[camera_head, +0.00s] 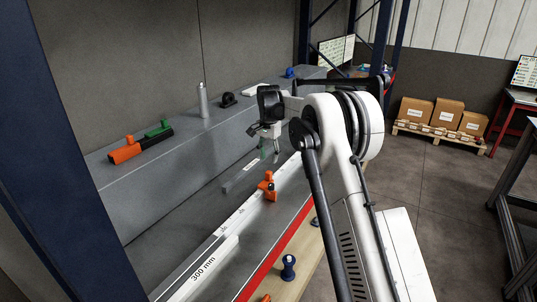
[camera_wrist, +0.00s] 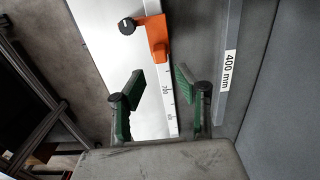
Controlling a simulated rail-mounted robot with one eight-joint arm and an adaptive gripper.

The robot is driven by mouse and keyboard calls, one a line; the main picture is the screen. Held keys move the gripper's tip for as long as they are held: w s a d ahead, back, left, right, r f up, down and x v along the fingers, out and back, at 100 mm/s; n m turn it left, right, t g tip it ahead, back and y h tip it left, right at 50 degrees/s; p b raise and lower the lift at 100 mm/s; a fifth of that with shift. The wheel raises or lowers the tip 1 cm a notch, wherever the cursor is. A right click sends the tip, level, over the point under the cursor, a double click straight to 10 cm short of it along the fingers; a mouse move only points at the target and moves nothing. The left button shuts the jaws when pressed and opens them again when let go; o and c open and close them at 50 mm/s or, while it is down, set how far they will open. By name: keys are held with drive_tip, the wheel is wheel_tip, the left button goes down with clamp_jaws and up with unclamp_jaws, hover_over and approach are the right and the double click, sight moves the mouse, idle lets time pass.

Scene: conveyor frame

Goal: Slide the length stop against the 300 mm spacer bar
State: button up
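The length stop (camera_head: 268,187) is an orange block with a dark knob on the scaled white rail; it also shows in the wrist view (camera_wrist: 157,38), at the top. The 300 mm spacer bar (camera_head: 203,270) is a pale labelled bar lying along the rail at the lower left of the head view. A stretch of scaled rail shows between the bar and the stop, so they are apart. My gripper (camera_wrist: 160,75) is open and empty, with its green-padded fingers spread over the scale edge, short of the stop. It shows small in the head view (camera_head: 269,150).
A grey 400 mm bar (camera_wrist: 229,70) lies beside the rail, close to the gripper. An orange, black and green tool (camera_head: 140,146), a silver bottle (camera_head: 203,101) and a black item (camera_head: 228,99) stand on the raised ledge. A blue knobbed piece (camera_head: 288,268) is beyond the red edge.

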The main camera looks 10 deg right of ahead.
sight(268, 172)
wheel_tip(268, 172, down, 8)
drive_tip(key=b, duration=0.2)
drive_tip(key=shift+f+b, duration=0.2)
drive_tip(key=shift+b, duration=0.15)
drive_tip(key=shift+r, duration=0.2)
drive_tip(key=shift+c, duration=1.4)
drive_tip(key=shift+a, duration=0.1)
clamp_jaws()
